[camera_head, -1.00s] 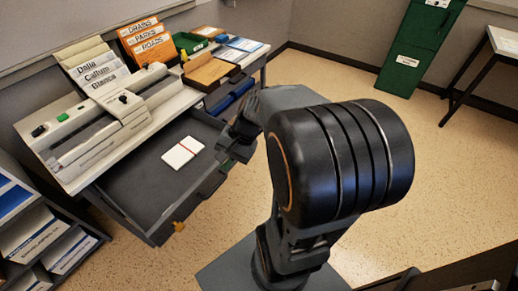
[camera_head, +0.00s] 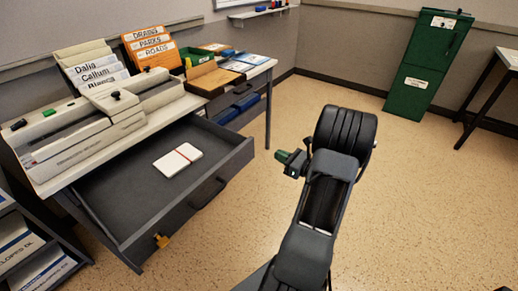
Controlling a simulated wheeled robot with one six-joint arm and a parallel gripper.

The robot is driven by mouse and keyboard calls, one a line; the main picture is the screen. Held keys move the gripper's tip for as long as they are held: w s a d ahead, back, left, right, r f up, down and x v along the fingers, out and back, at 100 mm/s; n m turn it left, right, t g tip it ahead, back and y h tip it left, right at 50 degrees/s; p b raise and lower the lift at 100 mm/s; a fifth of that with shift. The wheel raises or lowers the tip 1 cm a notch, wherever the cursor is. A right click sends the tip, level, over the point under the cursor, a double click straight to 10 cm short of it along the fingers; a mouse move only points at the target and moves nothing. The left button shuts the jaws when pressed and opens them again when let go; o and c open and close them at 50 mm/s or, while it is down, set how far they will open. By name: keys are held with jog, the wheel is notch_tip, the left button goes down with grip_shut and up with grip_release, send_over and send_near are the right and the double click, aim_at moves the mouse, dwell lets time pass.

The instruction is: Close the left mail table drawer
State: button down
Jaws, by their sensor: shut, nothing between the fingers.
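The left mail table drawer (camera_head: 120,205) is pulled far out from under the mail table (camera_head: 172,122). Its dark front carries a dark handle (camera_head: 208,194) and a yellow-orange tag or key (camera_head: 161,240) near its left end.
A sorting machine (camera_head: 90,130), name folders (camera_head: 88,65) and orange folders (camera_head: 150,45) stand on the tabletop. A shelf with paper packs (camera_head: 35,255) is at lower left. A green cabinet (camera_head: 425,65) stands at the back right. The speckled floor between is clear.

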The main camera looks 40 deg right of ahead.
jog(key=b+x, duration=0.1)
jog(key=x, duration=0.8)
jog(key=shift+w, duration=0.15)
